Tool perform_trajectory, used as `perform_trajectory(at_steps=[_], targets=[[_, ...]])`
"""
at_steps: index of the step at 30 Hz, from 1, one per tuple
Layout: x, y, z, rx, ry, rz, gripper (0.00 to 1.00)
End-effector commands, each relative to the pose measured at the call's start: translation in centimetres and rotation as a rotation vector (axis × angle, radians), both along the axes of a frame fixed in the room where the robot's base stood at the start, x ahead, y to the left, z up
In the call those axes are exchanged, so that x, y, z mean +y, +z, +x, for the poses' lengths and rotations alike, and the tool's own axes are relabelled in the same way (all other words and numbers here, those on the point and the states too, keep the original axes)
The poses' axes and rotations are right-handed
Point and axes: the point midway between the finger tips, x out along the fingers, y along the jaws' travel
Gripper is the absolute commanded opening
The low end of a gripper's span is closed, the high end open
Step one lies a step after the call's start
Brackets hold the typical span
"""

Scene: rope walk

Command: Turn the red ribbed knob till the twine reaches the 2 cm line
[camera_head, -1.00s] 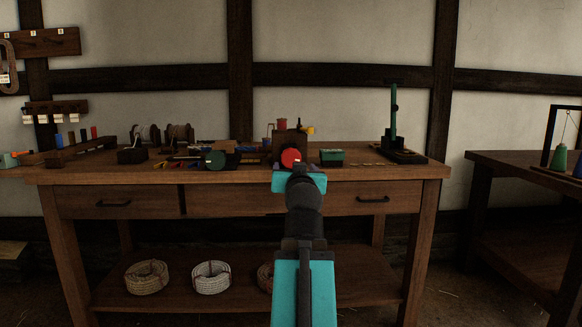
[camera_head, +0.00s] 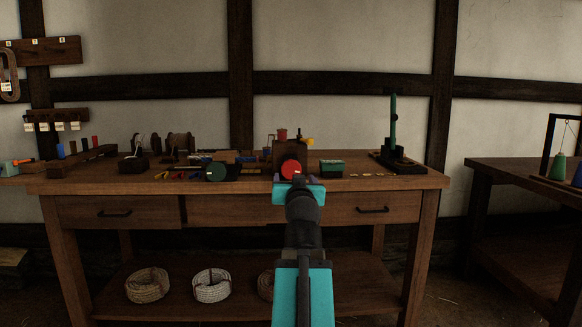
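The red knob (camera_head: 290,169) faces me at the front of a dark wooden block (camera_head: 282,153) on the workbench. Its ribs are too small to make out. My gripper (camera_head: 298,183) is at the end of my teal and black arm, just in front of and below the knob in the picture. Its fingers are hidden or too small to tell whether they are open or touch the knob. I cannot make out the twine or the 2 cm line.
A green round knob (camera_head: 215,172) is to the left, and a green box (camera_head: 331,168) is close on the right. A dark stand with a green post (camera_head: 393,125) is farther right. Spools (camera_head: 180,143) and small tools crowd the left. Rope coils (camera_head: 211,285) lie on the shelf below.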

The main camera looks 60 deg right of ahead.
Motion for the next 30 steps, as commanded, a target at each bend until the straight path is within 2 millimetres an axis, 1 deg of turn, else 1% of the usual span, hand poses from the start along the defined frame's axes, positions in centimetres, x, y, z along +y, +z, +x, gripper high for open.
perform_trajectory(at_steps=[1, 7, 20, 30], targets=[[-0.2, 0.3, 0.1, 0.001, 0.000, 0.002, 0.71], [-0.8, 0.3, 0.6, 0.001, 0.000, 0.000, 0.71], [-3.1, 0.3, 2.3, 0.000, 0.001, 0.002, 0.71], [-3.5, 0.3, 2.7, 0.000, 0.007, 0.000, 0.71]])
